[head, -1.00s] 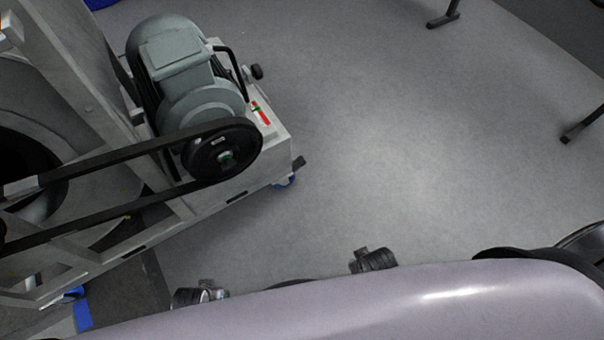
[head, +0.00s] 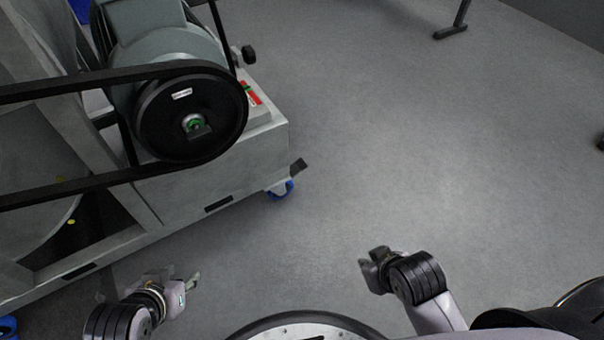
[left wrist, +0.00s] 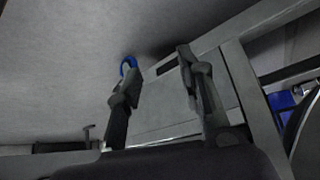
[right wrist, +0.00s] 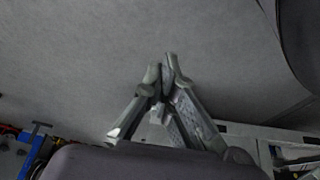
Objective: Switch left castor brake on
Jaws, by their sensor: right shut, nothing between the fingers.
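The grey hub dynamometer (head: 215,190) stands at the left in the head view. A castor with a blue wheel (head: 280,189) sits under its near right corner, with a dark brake pedal (head: 299,165) sticking out above the wheel. Another blue wheel (head: 8,326) is cut off at the lower left edge. I cannot tell which castor is called left. My left gripper (head: 180,283) is open and apart from the machine's front. In the left wrist view, a blue castor wheel (left wrist: 129,66) shows beyond one fingertip. My right gripper (head: 372,270) is shut and empty above bare floor.
A motor (head: 160,40) and a black belt pulley (head: 190,115) sit on the machine. A black knob (head: 249,54) projects at its right side. A dark stand leg (head: 452,32) is at the back right. The grey floor (head: 400,150) between is clear.

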